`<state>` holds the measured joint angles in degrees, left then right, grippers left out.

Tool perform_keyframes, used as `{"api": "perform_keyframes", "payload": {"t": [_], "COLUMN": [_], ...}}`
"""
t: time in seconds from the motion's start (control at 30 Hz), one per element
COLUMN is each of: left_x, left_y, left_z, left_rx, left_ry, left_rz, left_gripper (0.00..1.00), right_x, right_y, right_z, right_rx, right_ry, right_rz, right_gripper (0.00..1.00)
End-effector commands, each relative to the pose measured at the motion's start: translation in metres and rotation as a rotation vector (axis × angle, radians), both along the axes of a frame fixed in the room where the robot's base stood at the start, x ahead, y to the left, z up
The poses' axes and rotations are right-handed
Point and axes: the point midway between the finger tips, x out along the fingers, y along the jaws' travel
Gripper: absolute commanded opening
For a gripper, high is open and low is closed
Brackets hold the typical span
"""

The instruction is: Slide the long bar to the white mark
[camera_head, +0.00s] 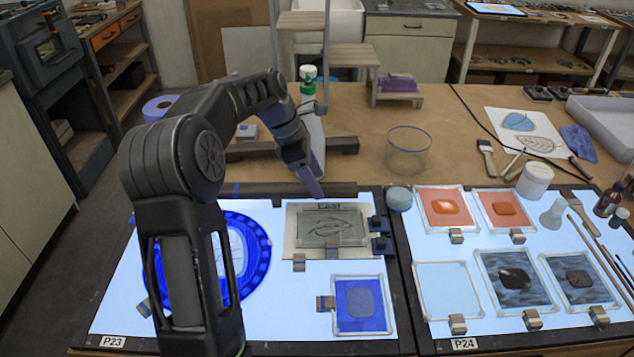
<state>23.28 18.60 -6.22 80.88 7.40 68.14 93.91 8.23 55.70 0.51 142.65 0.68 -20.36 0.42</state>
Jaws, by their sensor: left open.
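A long dark brown bar (340,190) lies along the far edge of the left light panel (115,318). Another long dark bar (345,146) lies farther back on the table, partly behind my left arm. I cannot tell for certain which is the task's bar. My left gripper (314,188), with bluish-purple fingers, is open and points down at the nearer bar. Whether it touches the bar is unclear. I cannot make out a distinct white mark on or beside either bar. My right gripper is not in view.
A leaf drawing under glass (335,226) lies just in front of the nearer bar, with dark blocks (380,235) at its right. A blue round glass piece (258,255) is partly behind my left arm. A clear glass bowl (408,150) stands back right.

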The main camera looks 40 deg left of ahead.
Motion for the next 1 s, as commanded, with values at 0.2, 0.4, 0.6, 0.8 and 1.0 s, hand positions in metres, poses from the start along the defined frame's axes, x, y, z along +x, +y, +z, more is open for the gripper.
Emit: {"api": "perform_keyframes", "payload": {"t": [0.2,0.4,0.6,0.8,1.0], "left_x": [-0.008,-0.014,-0.015,-0.015,-0.015], "left_y": [0.011,0.019,0.020,0.020,0.019], "left_z": [0.033,0.055,0.059,0.059,0.059], "left_rx": [0.002,0.000,0.000,0.000,0.000], "left_ry": [-0.004,0.000,0.000,0.000,0.000], "left_rz": [0.001,0.000,0.000,0.000,0.000], "left_gripper": [0.58,0.58,0.58,0.58,0.58], "right_x": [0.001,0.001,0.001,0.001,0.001], "right_y": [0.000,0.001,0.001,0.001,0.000], "right_z": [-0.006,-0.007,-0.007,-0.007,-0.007], "right_rx": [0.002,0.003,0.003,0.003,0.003], "right_ry": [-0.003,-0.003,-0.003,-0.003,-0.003], "right_rz": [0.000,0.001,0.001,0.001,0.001], "right_gripper": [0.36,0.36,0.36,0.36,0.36]}}
